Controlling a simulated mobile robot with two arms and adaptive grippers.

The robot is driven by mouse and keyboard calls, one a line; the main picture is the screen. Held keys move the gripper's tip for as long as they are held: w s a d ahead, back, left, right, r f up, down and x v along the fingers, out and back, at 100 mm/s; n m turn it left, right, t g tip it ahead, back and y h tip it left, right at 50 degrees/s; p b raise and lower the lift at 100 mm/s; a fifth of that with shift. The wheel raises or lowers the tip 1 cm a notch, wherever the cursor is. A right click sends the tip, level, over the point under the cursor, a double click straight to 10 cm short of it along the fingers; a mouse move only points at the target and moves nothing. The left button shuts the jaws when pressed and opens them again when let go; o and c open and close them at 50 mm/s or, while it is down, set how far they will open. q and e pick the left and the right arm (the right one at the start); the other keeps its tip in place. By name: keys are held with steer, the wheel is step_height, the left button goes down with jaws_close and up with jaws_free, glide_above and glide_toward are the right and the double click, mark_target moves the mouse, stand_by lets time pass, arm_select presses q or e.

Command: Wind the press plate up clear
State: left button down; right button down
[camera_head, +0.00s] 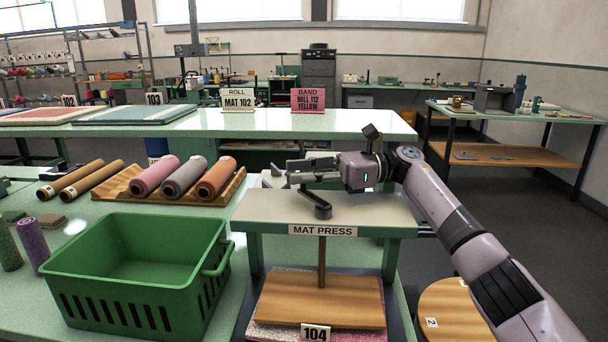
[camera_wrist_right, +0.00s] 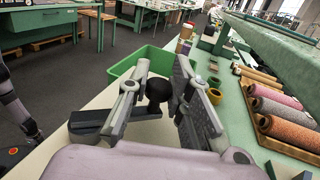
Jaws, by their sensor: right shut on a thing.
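The mat press (camera_head: 340,212) is a green frame with a pale top and a "MAT PRESS" label. A brown screw rod (camera_head: 322,262) runs down from it to the wooden press plate (camera_head: 325,302). The plate lies low, over a speckled mat (camera_head: 270,331) tagged 104; I cannot tell whether they touch. A dark crank (camera_head: 322,209) stands on the press top. My right gripper (camera_head: 296,174) is above the press top at the crank. In the right wrist view its fingers (camera_wrist_right: 162,88) are shut on the crank's black knob (camera_wrist_right: 157,90). My left gripper is out of view.
A green crate (camera_head: 140,222) stands left of the press. A wooden rack (camera_head: 128,192) with coloured rolls lies behind the crate. A long counter (camera_head: 285,124) with ROLL and BAND signs runs behind the press. A round wooden stool top (camera_head: 455,306) is at the lower right.

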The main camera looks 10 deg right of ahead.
steer(key=shift+f, duration=0.1)
steer(key=c, duration=1.5)
jaws_free()
steer(key=shift+o, duration=0.2)
steer(key=d, duration=1.1)
steer(key=shift+d, duration=0.5)
steer(key=shift+o, duration=0.2)
